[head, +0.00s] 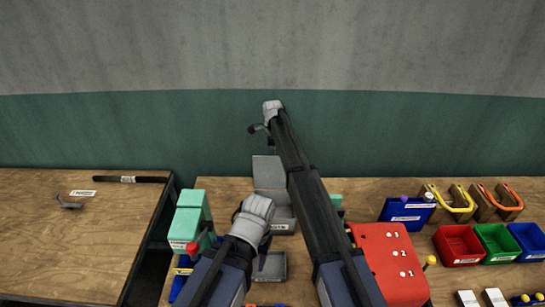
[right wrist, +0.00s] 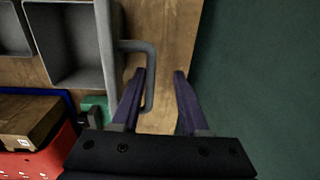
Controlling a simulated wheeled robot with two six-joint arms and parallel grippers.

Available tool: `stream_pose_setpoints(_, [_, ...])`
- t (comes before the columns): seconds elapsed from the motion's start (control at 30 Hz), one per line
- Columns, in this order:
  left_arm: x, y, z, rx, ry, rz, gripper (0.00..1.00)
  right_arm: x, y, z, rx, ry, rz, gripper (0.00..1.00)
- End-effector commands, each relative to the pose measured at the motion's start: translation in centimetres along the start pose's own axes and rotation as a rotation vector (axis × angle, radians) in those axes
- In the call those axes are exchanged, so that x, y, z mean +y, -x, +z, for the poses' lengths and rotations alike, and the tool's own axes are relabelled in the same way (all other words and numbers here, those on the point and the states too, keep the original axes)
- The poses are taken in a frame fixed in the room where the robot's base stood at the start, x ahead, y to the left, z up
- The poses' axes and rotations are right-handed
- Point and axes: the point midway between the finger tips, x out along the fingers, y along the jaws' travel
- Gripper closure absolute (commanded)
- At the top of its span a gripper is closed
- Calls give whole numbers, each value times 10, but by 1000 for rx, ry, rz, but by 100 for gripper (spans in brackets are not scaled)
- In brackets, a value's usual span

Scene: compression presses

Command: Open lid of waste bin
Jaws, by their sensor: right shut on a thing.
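The grey waste bin (head: 284,214), with a white label on its front, stands on the bench in the head view, partly hidden by my arms. A grey panel (head: 268,172), apparently its lid, rises behind it. In the right wrist view a grey bracket-shaped handle (right wrist: 151,78) sticks out from a grey open-topped box (right wrist: 68,48). My right gripper (right wrist: 159,74) has its dark fingers on either side of the handle bar and holds it. My left gripper (head: 264,255) is low in front of the bin; its finger opening is hidden.
A grey tray (head: 270,267) lies in front of the bin. A green press (head: 190,222) stands left, and a red numbered block (head: 392,262) stands right. Red (head: 458,245), green (head: 496,243) and blue (head: 530,240) bins are at the far right. The left table (head: 70,245) is mostly clear.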

Motion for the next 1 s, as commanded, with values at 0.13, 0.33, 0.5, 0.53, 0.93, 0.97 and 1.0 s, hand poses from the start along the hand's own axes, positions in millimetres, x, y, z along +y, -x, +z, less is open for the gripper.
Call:
stream_pose_setpoints(0.13, [0, 0, 0, 0, 0, 0, 50, -2, 0, 0, -1, -1, -5, 55])
stream_pose_setpoints(0.33, [0, 0, 0, 0, 0, 0, 50, 0, 0, 0, -1, 0, -3, 55])
stream_pose_setpoints(0.5, [0, 0, 0, 0, 0, 0, 50, 1, 0, 0, -2, 0, -1, 55])
stream_pose_setpoints(0.53, [0, 0, 0, 0, 0, 0, 50, 1, 0, 0, -2, 0, -1, 55])
stream_pose_setpoints(0.93, [-1, 9, 0, 0, 1, 0, 50, 2, 9, 1, -2, 1, 0, 55])
stream_pose_setpoints(0.97, [-1, 11, 1, 0, 1, 0, 50, 2, 12, 1, -2, 1, 0, 55])
stream_pose_setpoints(1.0, [-1, 15, 1, 0, 2, 0, 50, 2, 15, 1, -2, 1, 0, 55])
